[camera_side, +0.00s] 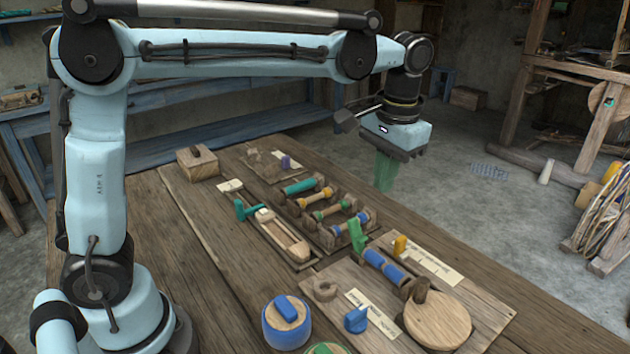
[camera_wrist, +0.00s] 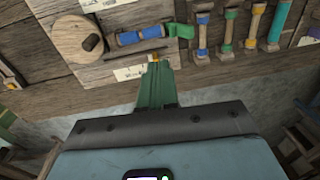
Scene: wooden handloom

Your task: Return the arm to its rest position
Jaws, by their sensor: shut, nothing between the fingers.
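My light-blue arm stands at the left of the side view and reaches across the top. My gripper (camera_side: 385,172) hangs past the far right edge of the wooden table (camera_side: 190,262), pointing down. Its green fingers are together and hold nothing. In the wrist view the green fingers (camera_wrist: 157,85) are shut, with grey floor and the table edge beyond them. The gripper is apart from the parts on the table.
A rack of colored spools (camera_side: 325,205) and a long wooden shuttle tray (camera_side: 262,220) lie mid-table. A board with a blue roller (camera_side: 385,268) and round wooden disc (camera_side: 437,318) is at the front right. A small box (camera_side: 198,163) sits at the back.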

